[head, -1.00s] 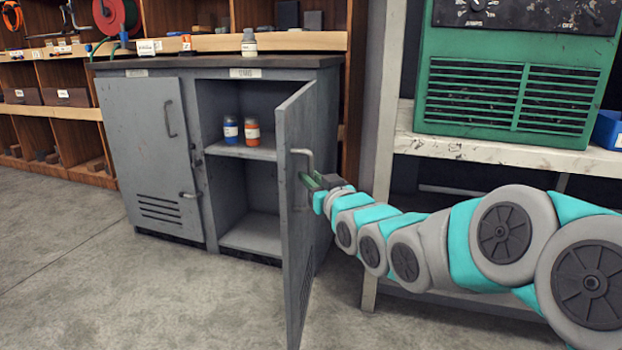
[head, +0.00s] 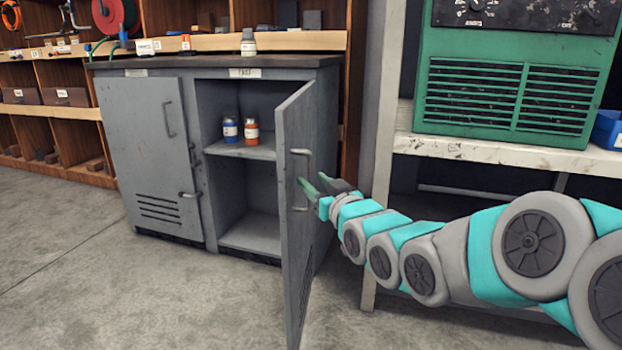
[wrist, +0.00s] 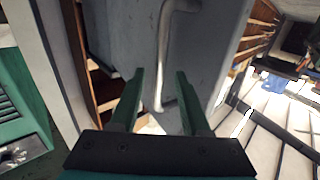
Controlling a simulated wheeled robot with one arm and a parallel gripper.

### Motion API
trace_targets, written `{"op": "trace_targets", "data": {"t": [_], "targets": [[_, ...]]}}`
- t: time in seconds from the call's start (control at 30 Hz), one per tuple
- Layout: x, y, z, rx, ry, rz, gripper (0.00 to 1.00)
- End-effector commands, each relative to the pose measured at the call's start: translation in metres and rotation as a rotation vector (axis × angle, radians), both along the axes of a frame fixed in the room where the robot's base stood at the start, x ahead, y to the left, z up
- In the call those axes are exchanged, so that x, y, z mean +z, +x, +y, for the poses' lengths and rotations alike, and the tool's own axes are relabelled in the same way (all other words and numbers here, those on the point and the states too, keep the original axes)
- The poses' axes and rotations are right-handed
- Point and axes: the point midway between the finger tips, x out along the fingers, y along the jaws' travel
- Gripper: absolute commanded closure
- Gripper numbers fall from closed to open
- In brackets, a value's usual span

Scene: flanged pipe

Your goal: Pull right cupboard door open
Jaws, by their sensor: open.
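The right cupboard door (head: 296,220) is grey metal and stands swung wide open, its outer face towards my arm. Its bar handle (head: 308,178) is on that face, and the handle also shows in the wrist view (wrist: 163,60). My gripper (head: 314,188) is open beside the handle. In the wrist view my gripper (wrist: 158,85) has its two green fingers apart, with the lower part of the handle in line between them. I cannot tell whether either finger touches it. The grey cupboard (head: 150,150) has its left door shut.
Inside the open compartment a blue bottle (head: 230,130) and an orange bottle (head: 252,132) stand on the shelf. A bench (head: 520,155) with a green machine (head: 520,90) stands at the right, behind my arm. The floor (head: 130,290) in front of the cupboard is clear.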

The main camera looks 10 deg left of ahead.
Motion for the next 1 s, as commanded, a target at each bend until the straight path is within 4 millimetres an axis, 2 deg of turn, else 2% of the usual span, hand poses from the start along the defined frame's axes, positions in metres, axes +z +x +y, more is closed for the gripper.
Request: {"op": "trace_targets", "data": {"t": [0.2,0.4,0.83,0.93,1.0], "targets": [[0.0,-0.025,-0.02,-0.002,0.0,0.003,0.53],[0.001,-0.039,-0.031,-0.002,0.001,0.001,0.53],[-0.001,-0.041,-0.033,-0.004,-0.005,0.006,0.53],[-0.007,-0.042,-0.042,-0.022,-0.039,0.047,0.53],[-0.018,-0.045,-0.055,-0.048,-0.088,0.109,0.53]]}}
